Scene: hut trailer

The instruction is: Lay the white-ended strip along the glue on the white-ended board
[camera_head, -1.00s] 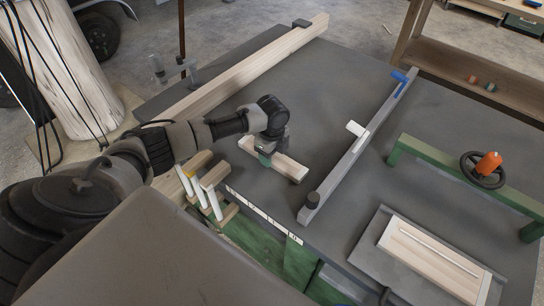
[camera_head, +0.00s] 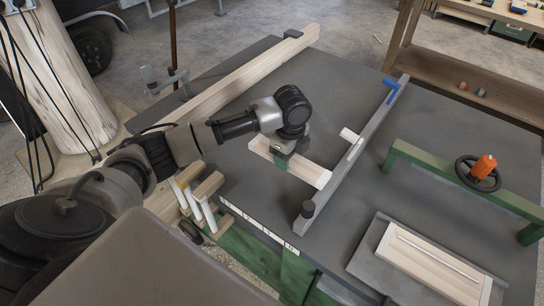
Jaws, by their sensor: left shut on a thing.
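My left gripper (camera_head: 283,160) is shut on the middle of a pale wooden strip (camera_head: 310,172) with a whitish right end. The strip slants down to the right over the grey table, its right end close to the grey fence; I cannot tell how high it is held. The white-ended board (camera_head: 437,268) lies on a grey tray (camera_head: 367,257) at the lower right. A thin pale glue line (camera_head: 440,256) runs along the board. The strip is apart from the board, to its upper left. My right gripper is not in view.
The grey fence (camera_head: 345,165) with a white knob and a blue end piece stands between strip and board. A green frame (camera_head: 440,178) with an orange-handled wheel (camera_head: 480,170) stands behind the board. A long beam (camera_head: 240,75) lies at the back. Wooden-headed pieces (camera_head: 205,190) stand at the front edge.

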